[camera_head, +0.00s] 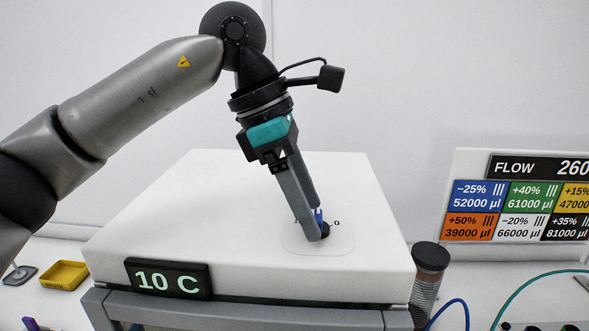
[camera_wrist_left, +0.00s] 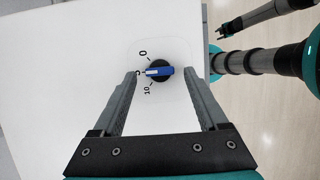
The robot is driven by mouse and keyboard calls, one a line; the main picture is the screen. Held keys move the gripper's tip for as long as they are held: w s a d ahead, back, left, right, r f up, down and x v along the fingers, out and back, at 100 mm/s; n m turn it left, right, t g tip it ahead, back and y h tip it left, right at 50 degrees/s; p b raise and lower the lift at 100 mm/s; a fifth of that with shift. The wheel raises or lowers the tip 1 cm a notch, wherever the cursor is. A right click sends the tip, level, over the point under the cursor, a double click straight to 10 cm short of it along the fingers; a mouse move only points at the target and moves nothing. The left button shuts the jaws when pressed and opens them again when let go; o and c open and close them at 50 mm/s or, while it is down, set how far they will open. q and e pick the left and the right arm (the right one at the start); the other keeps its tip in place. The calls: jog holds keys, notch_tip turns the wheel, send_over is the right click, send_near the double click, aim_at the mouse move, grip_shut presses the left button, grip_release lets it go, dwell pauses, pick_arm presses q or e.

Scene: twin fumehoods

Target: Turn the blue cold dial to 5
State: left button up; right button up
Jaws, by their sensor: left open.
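The blue cold dial (camera_wrist_left: 160,71) is a blue bar handle on a round black base, on top of a white box (camera_head: 190,215). In the left wrist view its white-tipped end points left, toward a mark partly hidden by a finger, between the 0 and the 10. In the head view the dial (camera_head: 324,229) is partly hidden behind my left gripper (camera_head: 317,226). My left gripper is open, with its fingers on either side of the dial; contact cannot be told. A display (camera_head: 168,279) on the box front reads 10 C.
A yellow tray (camera_head: 63,275) lies left of the box. A dark-capped container (camera_head: 430,270) stands close to its right side. A flow panel (camera_head: 520,195) with coloured labels is farther right. Parts of my body and what seems my right gripper (camera_wrist_left: 221,31) show in the wrist view.

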pick_arm(q)
jog(key=shift+r, duration=0.15)
jog(key=v, duration=1.5)
jog(key=shift+a, duration=0.1)
